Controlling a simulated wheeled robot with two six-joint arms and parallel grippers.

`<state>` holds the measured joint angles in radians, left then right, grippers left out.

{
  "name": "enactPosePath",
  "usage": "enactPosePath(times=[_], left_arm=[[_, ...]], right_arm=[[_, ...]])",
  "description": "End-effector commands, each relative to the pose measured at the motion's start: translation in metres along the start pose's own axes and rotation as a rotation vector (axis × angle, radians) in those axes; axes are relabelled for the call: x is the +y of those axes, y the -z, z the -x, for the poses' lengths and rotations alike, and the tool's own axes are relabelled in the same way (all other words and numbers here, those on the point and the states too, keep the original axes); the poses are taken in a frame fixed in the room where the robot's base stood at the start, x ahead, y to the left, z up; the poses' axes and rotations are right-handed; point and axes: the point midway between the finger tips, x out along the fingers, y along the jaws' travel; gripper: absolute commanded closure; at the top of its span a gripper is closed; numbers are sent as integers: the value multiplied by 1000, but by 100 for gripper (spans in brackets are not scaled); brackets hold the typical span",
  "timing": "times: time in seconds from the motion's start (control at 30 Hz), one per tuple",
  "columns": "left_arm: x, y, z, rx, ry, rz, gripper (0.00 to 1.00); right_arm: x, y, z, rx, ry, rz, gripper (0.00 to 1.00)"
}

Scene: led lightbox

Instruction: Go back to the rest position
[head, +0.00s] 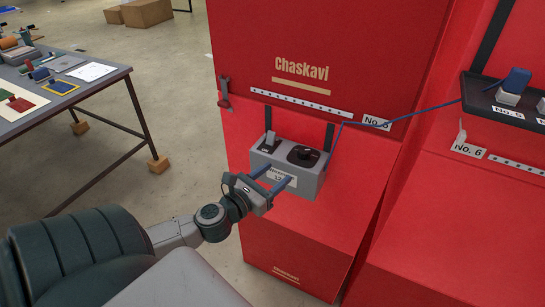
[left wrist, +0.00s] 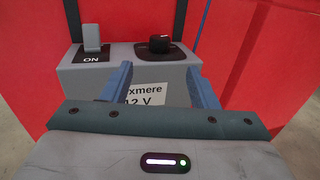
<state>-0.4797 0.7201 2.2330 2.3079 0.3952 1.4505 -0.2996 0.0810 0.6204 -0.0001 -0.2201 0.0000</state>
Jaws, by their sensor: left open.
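My left gripper (head: 280,174) is open, its two blue fingers pointing at the front of a grey power box (head: 311,186) on the red cabinet. In the left wrist view, the left gripper (left wrist: 158,72) has nothing between its fingers, and the box's "12 V" label (left wrist: 146,92) shows behind them. I cannot tell whether the fingertips touch the box. On the box's top are a grey switch (left wrist: 92,38) beside the word "ON" and a black knob (left wrist: 160,43). My right gripper is not in view.
The red cabinet (head: 310,40) stands behind the box. A blue cable (head: 405,115) runs toward a black tray (head: 480,90) at the right. A grey table (head: 110,80) with small parts stands at the left. Bare floor (head: 190,100) lies between table and cabinet.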

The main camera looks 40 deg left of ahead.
Motion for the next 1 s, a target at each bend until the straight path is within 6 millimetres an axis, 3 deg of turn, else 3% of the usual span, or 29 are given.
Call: enactPosePath(times=[0.4,0.47,0.57,0.67,0.77,0.87,1.0], left_arm=[[1,1,0,0,-1,-5,46],[4,7,-2,2,-8,-32,46],[18,34,-6,14,-36,-163,46],[40,85,-10,55,-69,-415,46],[61,155,-7,138,-70,-738,46],[75,229,4,244,-17,-1053,46],[80,332,33,395,141,-1439,46]], right_arm=[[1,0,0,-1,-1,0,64],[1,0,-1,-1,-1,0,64],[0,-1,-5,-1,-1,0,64],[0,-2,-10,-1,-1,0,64],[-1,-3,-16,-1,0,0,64],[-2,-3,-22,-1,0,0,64],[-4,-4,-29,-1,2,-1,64]])
